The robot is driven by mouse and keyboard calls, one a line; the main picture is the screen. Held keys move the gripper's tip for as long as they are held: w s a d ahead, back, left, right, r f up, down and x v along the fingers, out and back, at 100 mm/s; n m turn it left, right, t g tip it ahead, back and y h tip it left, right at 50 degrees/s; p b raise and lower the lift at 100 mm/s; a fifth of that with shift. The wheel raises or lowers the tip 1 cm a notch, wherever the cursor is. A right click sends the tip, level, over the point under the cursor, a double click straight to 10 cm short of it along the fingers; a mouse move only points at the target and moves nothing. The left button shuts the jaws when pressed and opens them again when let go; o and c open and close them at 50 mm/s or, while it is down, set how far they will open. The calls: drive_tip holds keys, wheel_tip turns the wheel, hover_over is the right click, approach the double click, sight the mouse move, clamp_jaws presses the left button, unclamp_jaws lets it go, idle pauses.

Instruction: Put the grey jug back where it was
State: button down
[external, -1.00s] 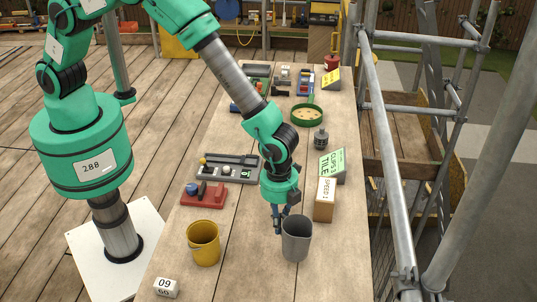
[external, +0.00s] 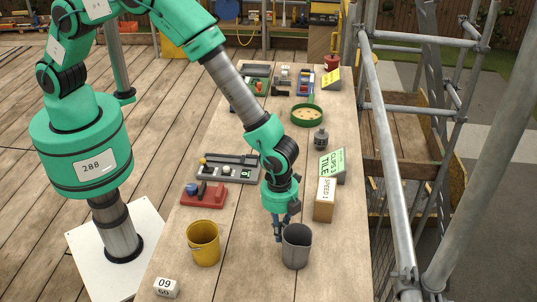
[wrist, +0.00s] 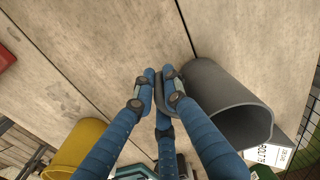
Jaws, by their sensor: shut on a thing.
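The grey jug (external: 298,248) stands upright at the near right part of the bench in the external view. My gripper (external: 280,232) is at its left side. In the wrist view, the blue fingers of my gripper (wrist: 160,88) are closed on the jug's handle, and the jug (wrist: 222,100) extends to the right with its open mouth toward the lower right. I cannot tell whether the jug's base touches the bench.
A yellow bucket (external: 204,243) stands left of the jug. A wooden box (external: 325,200) and a green clip sign (external: 333,163) stand behind it. A red tray (external: 205,195) and a numbered block (external: 166,288) are to the left. The bench front (external: 240,284) is clear.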

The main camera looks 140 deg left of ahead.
drive_tip(key=shift+f, duration=0.15)
drive_tip(key=c, duration=1.8)
unclamp_jaws()
drive_tip(key=r, duration=1.2)
drive_tip(key=shift+s+r, duration=0.15)
drive_tip(key=shift+s, duration=0.1)
